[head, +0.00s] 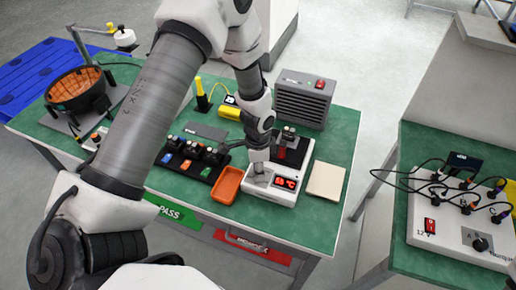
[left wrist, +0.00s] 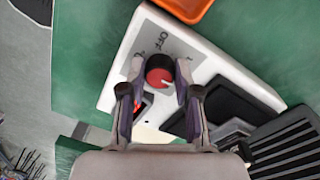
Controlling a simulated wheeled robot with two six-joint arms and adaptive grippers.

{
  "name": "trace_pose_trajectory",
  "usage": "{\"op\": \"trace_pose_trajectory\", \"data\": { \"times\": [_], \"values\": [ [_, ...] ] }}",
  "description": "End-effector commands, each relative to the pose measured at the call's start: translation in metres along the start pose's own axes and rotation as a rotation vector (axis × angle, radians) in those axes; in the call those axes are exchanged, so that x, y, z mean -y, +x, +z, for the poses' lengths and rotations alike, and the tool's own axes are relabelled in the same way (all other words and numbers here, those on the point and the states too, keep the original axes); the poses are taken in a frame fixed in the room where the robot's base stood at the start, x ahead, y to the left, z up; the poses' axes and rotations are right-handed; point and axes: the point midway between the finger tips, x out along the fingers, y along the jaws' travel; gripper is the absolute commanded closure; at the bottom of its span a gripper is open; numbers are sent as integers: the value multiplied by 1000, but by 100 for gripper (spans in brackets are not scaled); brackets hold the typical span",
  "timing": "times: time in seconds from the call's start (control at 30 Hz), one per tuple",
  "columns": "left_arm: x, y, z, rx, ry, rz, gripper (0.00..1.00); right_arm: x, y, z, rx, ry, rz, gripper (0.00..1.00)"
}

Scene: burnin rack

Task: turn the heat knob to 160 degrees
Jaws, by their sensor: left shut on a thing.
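My left gripper (left wrist: 160,88) is shut on the knob, one finger on each side. In the head view the white heater (head: 259,191) stands on the green table with a lit red display (head: 285,183); its digits are too small to read surely. There my left gripper (head: 258,172) points down at the heater and hides the knob. My right gripper is not in view.
An orange tray (head: 227,184) sits just left of the heater, and a pale pad (head: 325,181) lies to its right. A grey vented box (head: 303,99) stands behind. A black rack of coloured modules (head: 188,160) is further left.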

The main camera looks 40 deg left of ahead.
Motion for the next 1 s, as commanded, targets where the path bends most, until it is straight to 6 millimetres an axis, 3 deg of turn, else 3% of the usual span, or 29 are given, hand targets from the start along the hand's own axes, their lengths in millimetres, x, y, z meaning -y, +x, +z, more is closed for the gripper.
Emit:
{"op": "trace_pose_trajectory", "data": {
  "times": [0.6, 1.0],
  "values": [
    [-1, 1, 0, 29, 548, 5, 100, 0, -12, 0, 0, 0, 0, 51],
    [-1, 2, 0, 37, 716, 7, 100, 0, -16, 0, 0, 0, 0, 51]
  ]
}}
